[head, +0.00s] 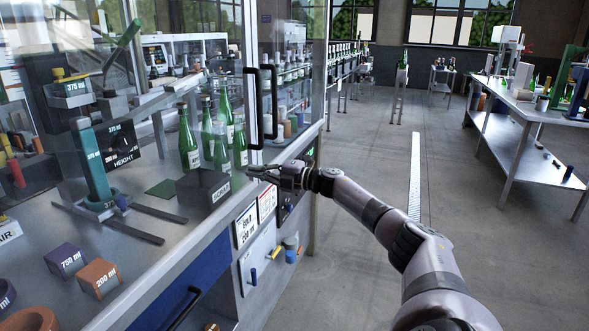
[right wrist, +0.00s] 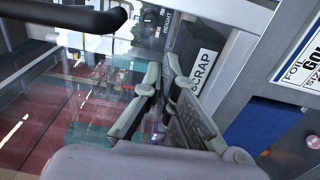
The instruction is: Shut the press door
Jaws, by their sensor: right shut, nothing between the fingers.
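The press door is a clear panel with a pale upright frame (head: 250,50), on the left in the head view. Its black bar handle (head: 274,105) stands upright near that frame. The handle (right wrist: 75,20) also crosses the top left of the right wrist view. I cannot tell how far the door stands from its closed position. My right gripper (head: 252,170) is shut and empty, just below the handle and beside the press bench's front edge. Its fingers (right wrist: 158,75) appear in front of the clear panel, apart from the handle; contact with the panel is unclear. My left gripper is out of view.
A dark SCRAP box (head: 203,188) and several green bottles (head: 188,140) stand on the bench near my right gripper. A teal press column (head: 92,165) is at left. The floor (head: 350,240) is open; a workbench (head: 515,105) stands at right.

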